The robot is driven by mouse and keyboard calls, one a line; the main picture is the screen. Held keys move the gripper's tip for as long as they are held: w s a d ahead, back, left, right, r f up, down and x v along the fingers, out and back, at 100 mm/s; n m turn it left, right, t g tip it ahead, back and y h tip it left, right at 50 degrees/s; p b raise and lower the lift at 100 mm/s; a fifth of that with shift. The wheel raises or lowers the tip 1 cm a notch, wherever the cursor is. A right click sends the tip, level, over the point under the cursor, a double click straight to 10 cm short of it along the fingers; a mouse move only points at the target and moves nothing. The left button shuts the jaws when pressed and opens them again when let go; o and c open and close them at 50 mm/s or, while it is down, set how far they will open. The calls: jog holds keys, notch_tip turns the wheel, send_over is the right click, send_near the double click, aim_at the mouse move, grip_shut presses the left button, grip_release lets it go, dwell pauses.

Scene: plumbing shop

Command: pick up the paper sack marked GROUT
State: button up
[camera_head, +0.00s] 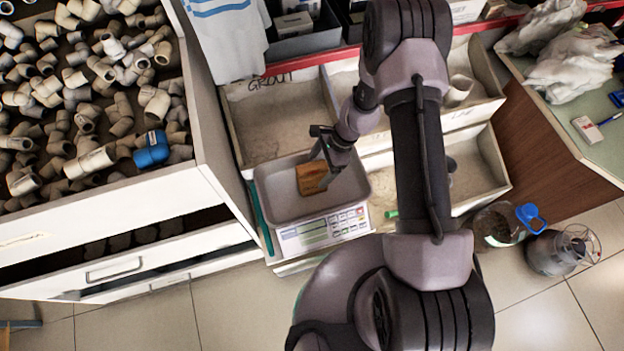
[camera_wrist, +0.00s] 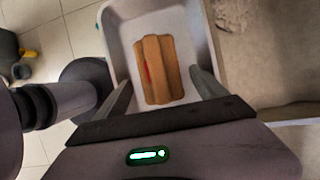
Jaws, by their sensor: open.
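A small brown paper sack (camera_head: 311,178) lies in the grey pan of a weighing scale (camera_head: 272,195). It also shows in the wrist view (camera_wrist: 158,72), with folded lengthwise ridges and a small red mark on its left side. I cannot read any lettering on it. My gripper (camera_head: 322,170) is open and over the pan, close to the sack. In the wrist view the two fingers (camera_wrist: 163,92) stand apart, one on each side of the sack's near end. I cannot tell whether they touch it. Part of the sack is hidden by my gripper in the head view.
A bin (camera_head: 277,128) behind the scale has GROUT handwritten on its rim and holds pale powder. Other powder bins (camera_head: 478,165) stand to the right. A cabinet of pipe fittings (camera_head: 190,165) is close on the left.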

jog(key=b+x, duration=0.3)
jog(key=x, duration=0.2)
jog(key=shift+a+f, duration=0.2)
jog(key=shift+f, duration=0.15)
jog(key=shift+r, duration=0.15)
jog(key=shift+c, duration=0.6)
grip_shut()
